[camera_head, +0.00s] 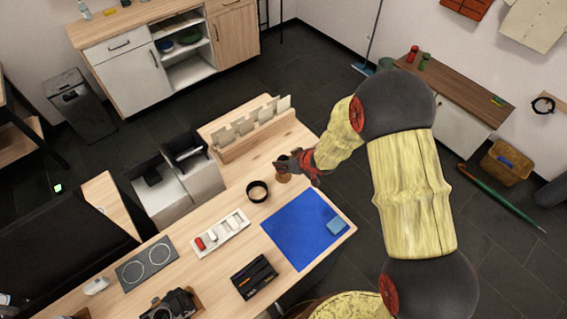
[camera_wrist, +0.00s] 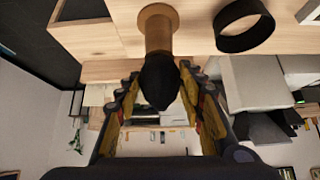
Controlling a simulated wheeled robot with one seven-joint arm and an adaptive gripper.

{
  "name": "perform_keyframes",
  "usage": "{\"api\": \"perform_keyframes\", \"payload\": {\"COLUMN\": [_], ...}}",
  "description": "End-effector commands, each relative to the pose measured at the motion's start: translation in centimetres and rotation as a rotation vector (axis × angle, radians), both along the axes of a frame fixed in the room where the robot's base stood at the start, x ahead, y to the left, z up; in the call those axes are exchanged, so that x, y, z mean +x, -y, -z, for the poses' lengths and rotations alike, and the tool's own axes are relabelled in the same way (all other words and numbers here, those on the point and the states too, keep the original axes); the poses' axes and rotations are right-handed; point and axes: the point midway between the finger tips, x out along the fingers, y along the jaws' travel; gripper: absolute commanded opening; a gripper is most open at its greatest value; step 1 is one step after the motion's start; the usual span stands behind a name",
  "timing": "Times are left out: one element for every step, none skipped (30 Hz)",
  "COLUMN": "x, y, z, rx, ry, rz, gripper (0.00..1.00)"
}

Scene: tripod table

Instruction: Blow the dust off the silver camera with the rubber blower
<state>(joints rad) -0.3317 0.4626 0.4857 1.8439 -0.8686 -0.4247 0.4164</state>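The rubber blower (camera_wrist: 160,82), a dark rounded bulb, stands on a round wooden holder (camera_wrist: 157,28) in the wrist view. The holder (camera_head: 284,178) also shows at the table's far right part in the head view. My gripper (camera_head: 294,163) is at the blower, and its fingers (camera_wrist: 158,88) lie on either side of the bulb. They look open, with a small gap visible on the left side; contact on the right cannot be told. A camera (camera_head: 172,306), mostly dark with some lighter parts, sits at the table's near edge, partly cut off by the frame.
A black ring (camera_head: 257,191) lies close to the holder. A wooden rack with cards (camera_head: 250,128) stands behind. A blue mat (camera_head: 292,232) with a folded cloth (camera_head: 338,227), a white tray (camera_head: 220,233) and a black box (camera_head: 254,277) occupy the tabletop.

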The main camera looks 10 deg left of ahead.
Motion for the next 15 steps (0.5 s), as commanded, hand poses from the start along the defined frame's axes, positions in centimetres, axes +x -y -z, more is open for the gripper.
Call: {"api": "perform_keyframes", "payload": {"x": [0.0,0.0,0.0,0.0,0.0,0.0,0.0,0.0,0.0,0.0,0.0,0.0,0.0,0.0,0.0], "y": [0.0,0.0,0.0,0.0,0.0,0.0,0.0,0.0,0.0,0.0,0.0,0.0,0.0,0.0,0.0], "z": [-0.3,-0.5,-0.7,-0.9,-1.1,-1.3,-1.5,-1.7,-1.9,-2.0,-2.2,-2.4,-2.6,-2.7,-2.9], "rx": [0.001,0.001,0.001,0.001,0.001,0.001,0.001,0.001,0.001,0.001,0.001,0.001,0.001,0.001,0.001], "ry": [0.001,0.001,0.001,0.001,0.001,0.001,0.001,0.001,0.001,0.001,0.001,0.001,0.001,0.001,0.001], "rz": [0.0,0.0,0.0,0.0,0.0,0.0,0.0,0.0,0.0,0.0,0.0,0.0,0.0,0.0,0.0], "gripper": [0.34,0.34,0.34,0.34,0.34,0.34,0.34,0.34,0.34,0.34,0.34,0.34,0.34,0.34,0.34]}}
